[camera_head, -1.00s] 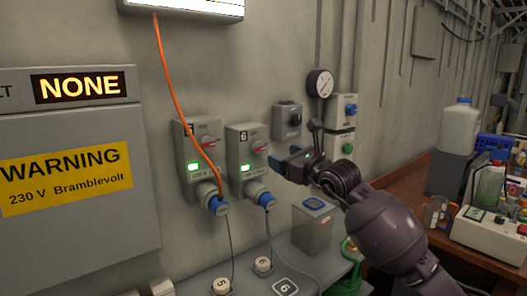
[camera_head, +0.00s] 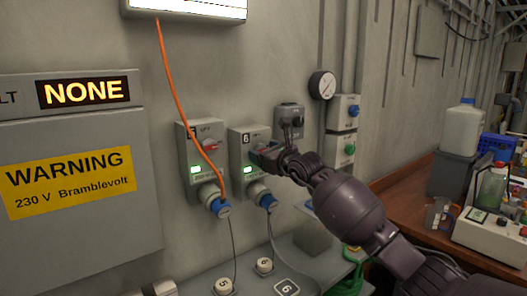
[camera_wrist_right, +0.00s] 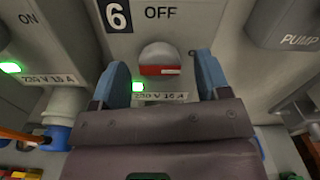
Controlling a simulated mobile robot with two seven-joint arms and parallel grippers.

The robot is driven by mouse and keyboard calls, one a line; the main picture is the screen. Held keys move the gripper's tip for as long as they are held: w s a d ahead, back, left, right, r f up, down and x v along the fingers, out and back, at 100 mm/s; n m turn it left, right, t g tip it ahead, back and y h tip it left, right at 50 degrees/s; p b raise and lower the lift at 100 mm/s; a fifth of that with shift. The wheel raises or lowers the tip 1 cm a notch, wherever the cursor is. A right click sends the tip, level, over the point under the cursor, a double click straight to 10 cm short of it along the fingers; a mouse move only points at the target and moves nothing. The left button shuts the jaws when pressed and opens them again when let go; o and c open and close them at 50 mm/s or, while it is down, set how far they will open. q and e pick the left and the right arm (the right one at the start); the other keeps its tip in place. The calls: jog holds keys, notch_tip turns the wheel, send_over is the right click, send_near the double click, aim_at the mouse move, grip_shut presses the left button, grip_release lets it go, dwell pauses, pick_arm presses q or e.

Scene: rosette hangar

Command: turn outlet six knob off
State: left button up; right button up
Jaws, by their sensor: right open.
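The outlet six box (camera_head: 240,150) is a grey wall box marked 6, with a lit green lamp and a blue plug in its socket below. In the right wrist view its red and grey knob (camera_wrist_right: 160,60) sits under the word OFF, with the red bar lying level. My right gripper (camera_head: 262,156) is in front of this box. In the wrist view its two blue fingertips (camera_wrist_right: 163,78) stand apart, one on each side of the knob and a little below it. Whether they touch it cannot be told. In the head view the gripper hides the knob. My left gripper is not in view.
The outlet five box (camera_head: 198,150) stands just left, with an orange cable hanging across it. A dark grey switch box (camera_head: 289,110), a round gauge (camera_head: 322,85) and a box with blue and green buttons (camera_head: 344,130) are to the right. A shelf lies below.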

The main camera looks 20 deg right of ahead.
jog(key=shift+w+a, duration=0.15)
jog(key=shift+w, duration=0.2)
jog(key=c, duration=0.9)
